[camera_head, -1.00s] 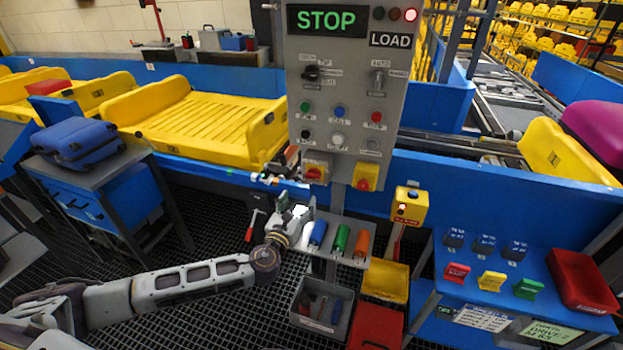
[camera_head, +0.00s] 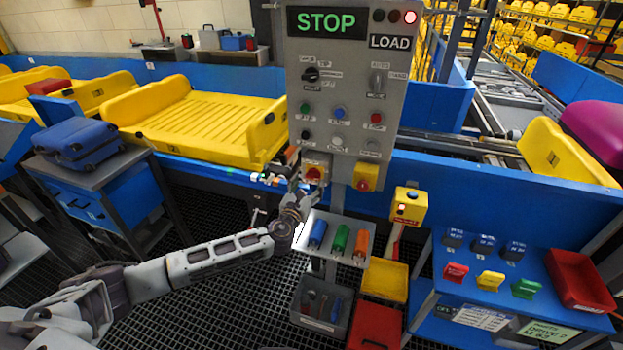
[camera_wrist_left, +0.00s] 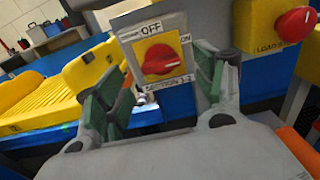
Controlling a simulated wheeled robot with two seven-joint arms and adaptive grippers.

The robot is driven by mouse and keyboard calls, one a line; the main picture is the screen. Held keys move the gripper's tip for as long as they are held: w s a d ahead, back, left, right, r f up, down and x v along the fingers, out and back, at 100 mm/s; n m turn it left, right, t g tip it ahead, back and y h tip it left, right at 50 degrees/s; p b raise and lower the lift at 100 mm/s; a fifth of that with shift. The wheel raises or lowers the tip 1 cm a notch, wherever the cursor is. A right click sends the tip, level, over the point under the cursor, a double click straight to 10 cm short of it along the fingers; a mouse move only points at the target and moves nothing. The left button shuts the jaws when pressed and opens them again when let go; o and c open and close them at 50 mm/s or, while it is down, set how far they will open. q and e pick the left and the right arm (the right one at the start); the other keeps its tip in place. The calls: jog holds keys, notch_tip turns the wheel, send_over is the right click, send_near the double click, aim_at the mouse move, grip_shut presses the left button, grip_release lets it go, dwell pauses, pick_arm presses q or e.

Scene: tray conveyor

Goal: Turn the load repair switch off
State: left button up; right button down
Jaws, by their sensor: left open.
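A red rotary switch (camera_head: 314,174) on a yellow plate sits at the lower left of the grey control panel (camera_head: 345,85). In the left wrist view the red switch (camera_wrist_left: 163,62) has an OFF label above it and an ON label at its right. Its handle lies roughly sideways, toward the ON side. The label below it is hard to read. My left gripper (camera_head: 306,189) is open just below and in front of this switch. In the wrist view its green-padded fingers (camera_wrist_left: 158,88) stand on both sides of the switch, apart from the handle. My right gripper is out of view.
A red knob on a yellow box (camera_head: 366,177) is just right of the switch. A small shelf (camera_head: 325,219) with blue, green and orange cylinders is below. A yellow tray (camera_head: 200,122) lies on the conveyor at left. The panel display (camera_head: 327,22) reads STOP.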

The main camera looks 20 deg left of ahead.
aim_at(312, 178)
pick_arm(q)
jog(key=shift+w+d, duration=0.1)
jog(key=shift+w, duration=2)
jog(key=c, duration=1)
